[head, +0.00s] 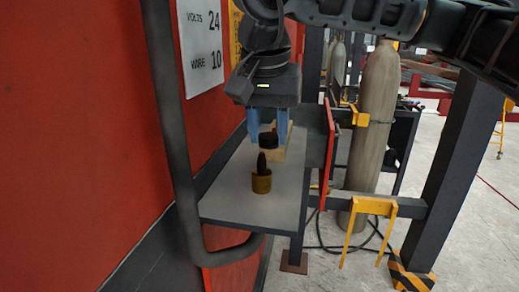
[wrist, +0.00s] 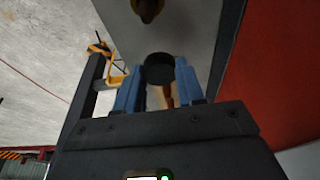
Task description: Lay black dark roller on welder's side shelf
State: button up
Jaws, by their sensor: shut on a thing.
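The black roller (head: 268,140) is a short dark cylinder, seen end-on as a dark disc in the wrist view (wrist: 159,68). My gripper (head: 268,136) points down over the welder's side shelf (head: 228,190), its two blue fingers shut on the roller. In the wrist view my gripper (wrist: 159,78) has a finger on each side of the roller. The roller appears to be above the grey shelf top; the exact gap under it cannot be told.
A yellow cup (head: 262,184) with a dark pointed object in it stands on the shelf, nearer than the roller. A tan block (head: 281,155) is behind the roller. The red welder wall (head: 80,130) borders the shelf's left. A gas cylinder (head: 374,120) stands right.

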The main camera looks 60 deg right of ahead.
jog(key=shift+w+a+f, duration=0.4)
jog(key=shift+a, duration=0.15)
notch_tip(320, 180, down, 4)
jog(key=shift+r+p, duration=0.1)
jog(key=shift+p, duration=0.5)
jog(key=shift+d, duration=0.1)
jog(key=shift+f, duration=0.3)
jog(key=o, duration=1.1)
jog(key=shift+r, duration=0.1)
jog(key=b+v, duration=0.2)
jog(key=v, duration=1)
jog(key=shift+r, duration=0.1)
